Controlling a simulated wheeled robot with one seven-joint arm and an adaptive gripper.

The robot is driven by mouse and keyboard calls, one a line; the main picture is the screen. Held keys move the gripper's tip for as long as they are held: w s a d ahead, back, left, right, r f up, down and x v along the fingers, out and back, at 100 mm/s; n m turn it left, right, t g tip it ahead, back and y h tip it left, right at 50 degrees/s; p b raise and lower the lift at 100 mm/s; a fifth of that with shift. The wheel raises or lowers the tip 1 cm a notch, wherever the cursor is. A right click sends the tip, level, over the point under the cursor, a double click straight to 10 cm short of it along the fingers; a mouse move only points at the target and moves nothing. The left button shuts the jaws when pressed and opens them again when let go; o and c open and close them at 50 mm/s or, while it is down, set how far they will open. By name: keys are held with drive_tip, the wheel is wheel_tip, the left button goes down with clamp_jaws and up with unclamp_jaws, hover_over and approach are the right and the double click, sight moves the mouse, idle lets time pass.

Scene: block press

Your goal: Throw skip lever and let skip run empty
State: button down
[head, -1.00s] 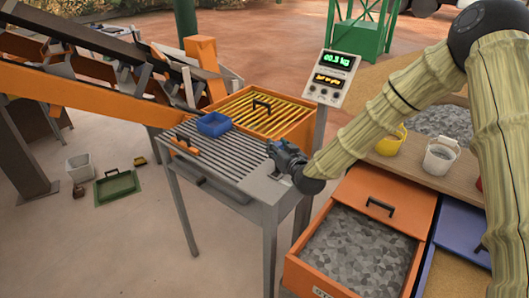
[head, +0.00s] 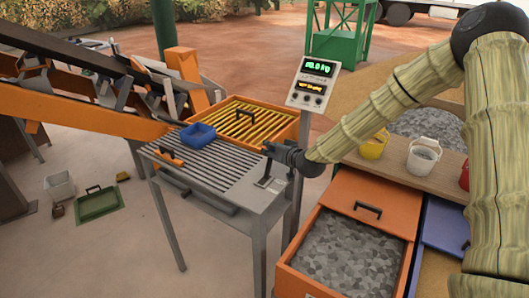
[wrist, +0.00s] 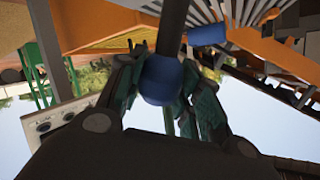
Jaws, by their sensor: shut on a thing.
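My gripper (head: 270,150) is shut on the blue ball knob (wrist: 161,80) of the skip lever, at the near right corner of the slatted grey table (head: 188,168). In the wrist view my fingers lie on both sides of the knob, and the dark lever shaft (wrist: 173,28) runs up from it. In the head view a short part of the shaft shows under my gripper, standing on a plate; the knob is hidden by my fingers. An orange inclined rail (head: 85,110) slopes at the left. I cannot tell whether the skip itself shows or holds anything.
A display panel (head: 313,80) stands behind my gripper. An open orange drawer of grey gravel (head: 345,250) is at the front right. Several buckets, one white (head: 423,158), stand right of my forearm.

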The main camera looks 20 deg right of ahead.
drive_tip(key=shift+w+d+r, duration=0.15)
drive_tip(key=shift+w+d, duration=0.05)
drive_tip(key=shift+d, duration=0.05)
idle(0.3)
drive_tip(key=c, duration=1.3)
unclamp_jaws()
drive_tip(key=o, duration=0.4)
drive_tip(key=shift+d, duration=0.1)
drive_tip(key=shift+c, duration=0.2)
drive_tip(key=shift+s, duration=0.1)
drive_tip(key=shift+s, duration=0.1)
drive_tip(key=v, duration=1.1)
drive_tip(key=shift+s, duration=0.3)
